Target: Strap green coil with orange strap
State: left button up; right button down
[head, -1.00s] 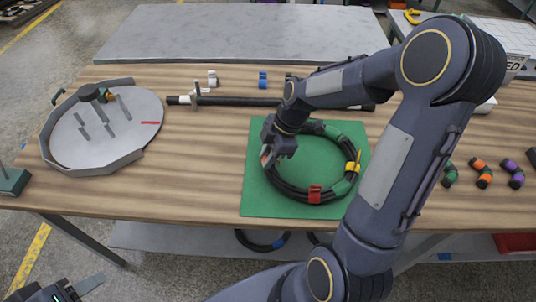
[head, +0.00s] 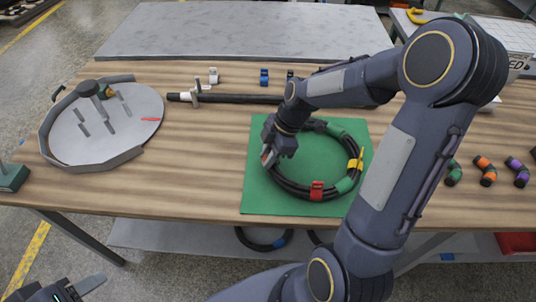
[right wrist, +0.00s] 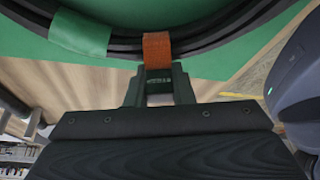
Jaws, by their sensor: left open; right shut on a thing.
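The coil (head: 283,183) is a black hose ring with green bands (head: 345,185), lying on a green mat (head: 256,202). It carries a yellow strap (head: 355,163) at its right and a red strap (head: 316,190) at its front. My right gripper (head: 268,157) is at the coil's left side. In the right wrist view, my right gripper (right wrist: 158,80) is shut on an orange strap (right wrist: 157,50), which lies across the coil (right wrist: 215,35). Whether the strap closes fully around the hose is hidden. My left gripper (head: 82,288) is open at the bottom left, off the table.
A round grey tray (head: 140,135) with pegs stands at the left. A black bar (head: 240,98) and small clips (head: 264,76) lie at the back. Several coloured elbow pieces (head: 485,170) lie at the right. The wooden table between tray and mat is clear.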

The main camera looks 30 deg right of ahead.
jog(key=shift+s+f+b, duration=0.2)
jog(key=shift+f+b, duration=0.45)
jog(key=shift+f, duration=0.25)
jog(key=shift+s+f+b, duration=0.15)
jog(key=shift+f+b, duration=0.5)
jog(key=shift+f, duration=0.2)
dwell(0.4)
jog(key=c, duration=1.2)
grip_release()
jog(key=shift+w, duration=0.1)
jog(key=shift+c, duration=0.2)
jog(key=shift+o, duration=0.4)
jog(key=shift+d+r, duration=0.15)
jog(key=shift+r, duration=0.1)
jog(key=v, duration=0.4)
jog(key=a+v, duration=0.1)
jog(key=v, duration=0.2)
jog(key=shift+w+r+p, duration=0.15)
jog(key=shift+w+p, duration=0.15)
jog(key=shift+r, duration=0.6)
jog(key=s+a+r+m+t+p, duration=0.2)
jog(key=s+r+m, duration=0.1)
jog(key=s+m, duration=0.5)
jog(key=s+a+r+m+t+p, duration=0.2)
jog(key=s+a+r+m, duration=0.1)
jog(key=s+m, duration=0.5)
jog(key=shift+s+r+m+h, duration=0.3)
jog(key=shift+r+m, duration=0.3)
jog(key=shift+r, duration=0.15)
